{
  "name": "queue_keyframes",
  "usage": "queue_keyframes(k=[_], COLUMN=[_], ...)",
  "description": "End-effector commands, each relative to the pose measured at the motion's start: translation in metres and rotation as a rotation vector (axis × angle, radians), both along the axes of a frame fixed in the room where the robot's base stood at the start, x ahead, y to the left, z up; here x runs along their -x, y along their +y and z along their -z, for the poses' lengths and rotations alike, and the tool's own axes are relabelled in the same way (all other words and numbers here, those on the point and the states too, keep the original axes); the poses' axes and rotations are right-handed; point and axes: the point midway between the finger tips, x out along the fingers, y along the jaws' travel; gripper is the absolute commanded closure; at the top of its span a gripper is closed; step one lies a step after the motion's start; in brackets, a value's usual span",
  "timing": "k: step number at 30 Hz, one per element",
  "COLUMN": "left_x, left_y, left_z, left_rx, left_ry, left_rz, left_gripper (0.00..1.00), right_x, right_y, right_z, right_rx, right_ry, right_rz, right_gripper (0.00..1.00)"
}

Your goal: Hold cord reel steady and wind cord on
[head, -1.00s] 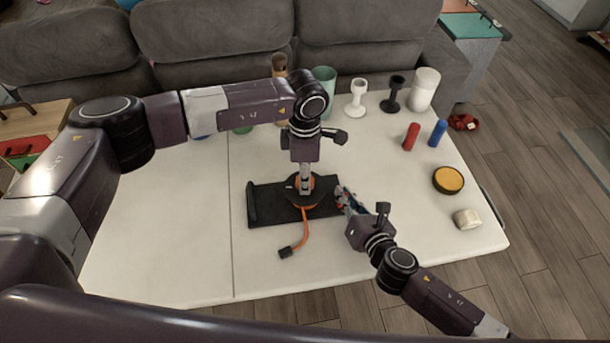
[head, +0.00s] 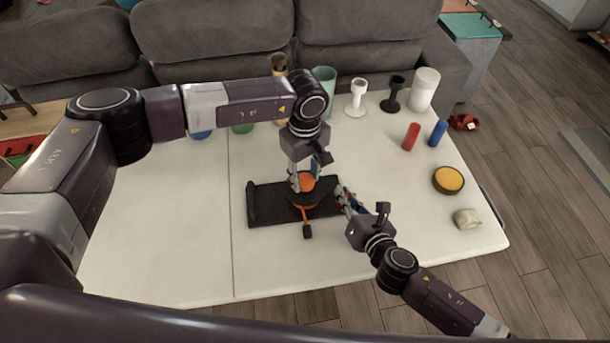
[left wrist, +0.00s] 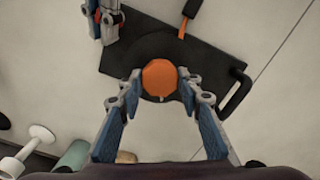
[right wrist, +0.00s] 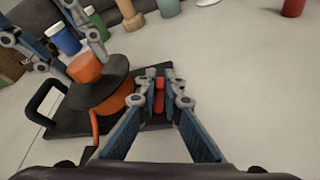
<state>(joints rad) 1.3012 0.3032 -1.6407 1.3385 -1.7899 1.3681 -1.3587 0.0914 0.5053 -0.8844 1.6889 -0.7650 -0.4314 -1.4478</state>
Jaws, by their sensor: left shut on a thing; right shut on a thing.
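The cord reel, a dark disc (right wrist: 105,95) with an orange knob (left wrist: 159,77) on top, sits on a flat black base (head: 268,210) on the table. My left gripper (head: 305,177) reaches down from above and is shut on the orange knob, a finger on each side in the left wrist view. An orange cord (head: 305,217) runs from the reel toward the front edge and ends in a black plug (head: 307,232) on or near the tabletop. My right gripper (right wrist: 159,98) is shut on a small red part at the base's right end; the fingers hide most of it.
Red (head: 411,136) and blue (head: 438,133) cylinders, an orange-topped round dish (head: 448,180) and a cream piece (head: 467,219) lie right. Cups and a white cylinder (head: 424,90) line the back edge, before the grey sofa (head: 200,45).

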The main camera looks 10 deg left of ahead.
Motion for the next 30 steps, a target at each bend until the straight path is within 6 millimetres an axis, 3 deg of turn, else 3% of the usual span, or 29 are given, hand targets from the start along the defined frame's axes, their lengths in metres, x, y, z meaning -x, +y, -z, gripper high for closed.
queue_keyframes(k=[18,30], left_x=[-0.002,-0.002], left_y=[0.0015,0.0019], left_z=[-0.0009,-0.0009], left_rx=[-0.003,-0.005], left_ry=[-0.004,-0.004], left_rz=[0.58,0.86], left_gripper=[0.92,0.92], right_x=[0.0001,0.0002], right_y=[-0.0019,-0.0018], right_z=[0.0015,0.0016], right_rx=[0.004,0.003], right_ry=[0.003,0.002], right_rz=[0.003,0.002], right_gripper=[1.0,1.0])
